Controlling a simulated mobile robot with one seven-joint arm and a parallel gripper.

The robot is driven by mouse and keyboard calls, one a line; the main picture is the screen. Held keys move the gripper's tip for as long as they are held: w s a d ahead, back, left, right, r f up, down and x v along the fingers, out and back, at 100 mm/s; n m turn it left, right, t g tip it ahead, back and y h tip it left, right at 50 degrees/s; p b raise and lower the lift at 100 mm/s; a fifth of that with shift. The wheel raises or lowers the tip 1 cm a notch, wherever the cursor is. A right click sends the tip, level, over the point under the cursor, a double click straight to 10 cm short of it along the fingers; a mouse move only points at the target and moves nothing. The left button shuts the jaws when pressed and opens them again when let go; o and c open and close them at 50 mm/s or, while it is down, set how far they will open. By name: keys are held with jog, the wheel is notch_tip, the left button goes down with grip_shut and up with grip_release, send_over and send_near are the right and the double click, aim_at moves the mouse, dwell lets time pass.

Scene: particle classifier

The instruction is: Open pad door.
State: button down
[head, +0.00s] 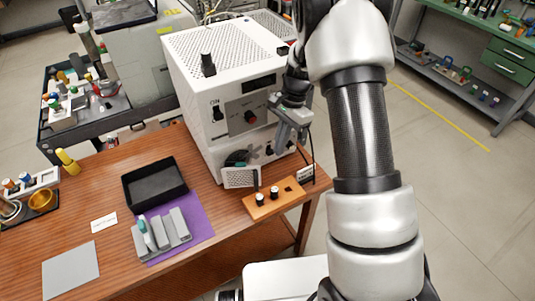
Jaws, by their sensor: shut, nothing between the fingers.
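The white particle classifier (205,110) stands on the wooden table, with a perforated top and a front panel with a dark knob. Low on its front is a small dark opening (237,157) with something greenish-grey in it. A small light-framed mesh panel (241,178), which looks like the pad door, stands out from the front below that opening. Its hinge and exact angle are too small to tell. My gripper (279,151) is shut and empty, close to the lower right of the machine's front, right of and above the panel. Contact with the machine cannot be told.
An orange-brown block (271,205) with black-and-white knobs sits at the table's right edge, just before the machine. A black tray (155,183) and a purple mat (198,222) with grey holders lie to the left. The table front is mostly clear.

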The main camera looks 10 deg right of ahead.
jog(key=x, duration=1)
jog(key=s+a, duration=0.1)
jog(key=s+a+p, duration=0.1)
jog(key=shift+a+r, duration=0.25)
jog(key=shift+a, duration=0.15)
jog(key=shift+s+a, duration=0.1)
jog(key=shift+a, duration=0.15)
jog(key=shift+s+a+m+t, duration=0.15)
jog(key=shift+s+a+m, duration=0.25)
jog(key=shift+s+m, duration=0.35)
jog(key=shift+s+a+m+t, duration=0.15)
jog(key=shift+s+a+m, duration=0.2)
jog(key=shift+s+m, duration=0.4)
jog(key=shift+s+a+m+t+b, duration=0.4)
jog(key=shift+s+a+m+b, duration=0.1)
jog(key=shift+s+a+m, duration=1)
jog(key=s+a+m+t, duration=0.1)
jog(key=s+a+m, duration=0.1)
jog(key=a, duration=0.3)
jog(key=shift+s+a+m, duration=0.15)
jog(key=shift+s+m, duration=0.25)
jog(key=shift+m, duration=0.4)
jog(key=shift+a, duration=0.1)
